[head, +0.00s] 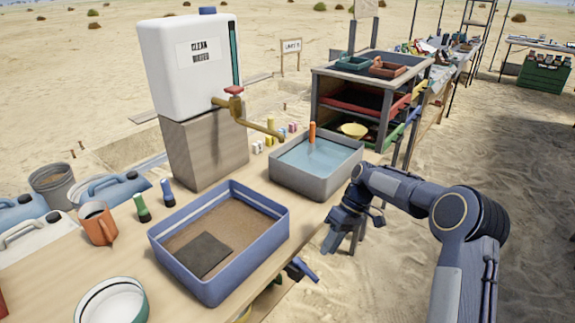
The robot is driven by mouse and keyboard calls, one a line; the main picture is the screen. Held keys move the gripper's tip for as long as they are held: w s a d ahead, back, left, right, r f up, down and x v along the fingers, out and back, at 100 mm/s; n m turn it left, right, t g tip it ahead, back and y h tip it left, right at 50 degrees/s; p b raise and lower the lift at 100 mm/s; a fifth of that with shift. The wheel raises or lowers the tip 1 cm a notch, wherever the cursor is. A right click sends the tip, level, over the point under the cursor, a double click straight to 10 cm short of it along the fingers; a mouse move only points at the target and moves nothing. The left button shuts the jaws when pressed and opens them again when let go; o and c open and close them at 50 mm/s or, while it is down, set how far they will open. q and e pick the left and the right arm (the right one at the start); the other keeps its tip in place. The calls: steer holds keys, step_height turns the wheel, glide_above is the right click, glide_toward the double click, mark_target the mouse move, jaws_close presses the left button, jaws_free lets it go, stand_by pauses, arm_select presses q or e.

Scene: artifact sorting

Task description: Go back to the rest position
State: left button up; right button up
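My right arm comes in from the lower right. Its gripper (343,241) points down just off the table's right edge, beside the grey water basin (316,190). Its fingers look apart, with nothing visible between them. My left gripper and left arm are not in view.
The wooden table (165,283) holds a blue-rimmed sand tray (172,254) with a dark flat piece (203,254), an orange mug (97,224), a white bowl (112,302) and a water tank (185,75). A shelf rack (331,73) stands behind. Open sand lies right.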

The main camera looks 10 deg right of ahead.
steer(key=s+d+r+m+t+h, duration=0.1)
steer(key=s+r+m+t+h, duration=0.2)
steer(key=s+r, duration=1)
steer(key=s+a+f+m+t, duration=0.15)
steer(key=s+m+t, duration=0.35)
steer(key=s, duration=1.2)
step_height(320, 180, up, 12)
steer(key=p, duration=1.2)
steer(key=shift+s+a+n+t+y, duration=0.25)
steer(key=shift+s+n+t+y, duration=0.05)
steer(key=shift+s+t+y, duration=0.1)
